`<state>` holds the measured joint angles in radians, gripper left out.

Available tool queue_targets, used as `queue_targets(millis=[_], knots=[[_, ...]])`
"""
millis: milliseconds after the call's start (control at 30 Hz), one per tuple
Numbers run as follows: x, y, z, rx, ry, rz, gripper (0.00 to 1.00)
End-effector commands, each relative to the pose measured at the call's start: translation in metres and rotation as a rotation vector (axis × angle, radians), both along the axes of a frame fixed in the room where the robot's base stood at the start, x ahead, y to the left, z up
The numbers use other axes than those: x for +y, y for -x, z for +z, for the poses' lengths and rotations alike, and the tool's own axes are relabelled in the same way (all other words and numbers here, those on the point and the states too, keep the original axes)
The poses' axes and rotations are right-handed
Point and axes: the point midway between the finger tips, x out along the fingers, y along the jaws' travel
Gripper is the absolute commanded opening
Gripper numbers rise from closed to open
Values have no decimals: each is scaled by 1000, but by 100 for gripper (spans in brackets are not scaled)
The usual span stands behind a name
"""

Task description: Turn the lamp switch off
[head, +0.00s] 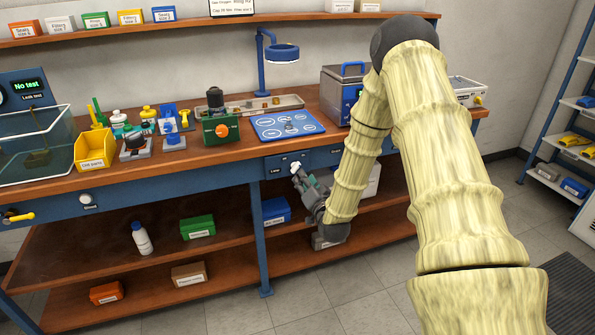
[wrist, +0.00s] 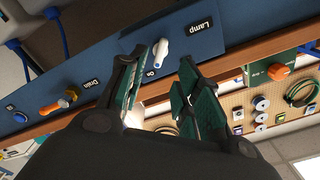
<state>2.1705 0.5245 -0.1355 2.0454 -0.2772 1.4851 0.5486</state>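The lamp switch is a small white knob (head: 295,167) on the blue front panel of the bench. In the wrist view the white knob (wrist: 161,49) sits beside the "Lamp" label, and its narrow end points towards a small mark that seems to read "On". My gripper (head: 303,180) is in front of the panel, just below the knob in the head view. In the wrist view my gripper (wrist: 163,60) is open, with the knob showing between its fingertips. Whether a finger touches the knob I cannot tell. A blue desk lamp (head: 282,54) stands at the back of the bench.
On the bench above the switch lie a blue round-marked mat (head: 268,131) and a green regulator block (head: 222,131) with an orange knob. An orange "Drain" handle (wrist: 67,98) is on the same panel in the wrist view. A blue bench leg (head: 259,240) stands left of my gripper.

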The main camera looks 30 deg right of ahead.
Motion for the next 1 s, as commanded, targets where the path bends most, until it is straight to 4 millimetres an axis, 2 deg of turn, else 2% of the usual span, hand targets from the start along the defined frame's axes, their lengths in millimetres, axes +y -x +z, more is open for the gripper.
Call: queue_targets(millis=[300,500,900,933,1000], knots=[[-12,-49,0,2,2,0,33],[-16,-69,-1,3,1,1,33],[-18,-75,-1,3,0,0,33],[-18,-75,-1,3,0,0,31],[-18,-75,-1,3,0,0,18]])
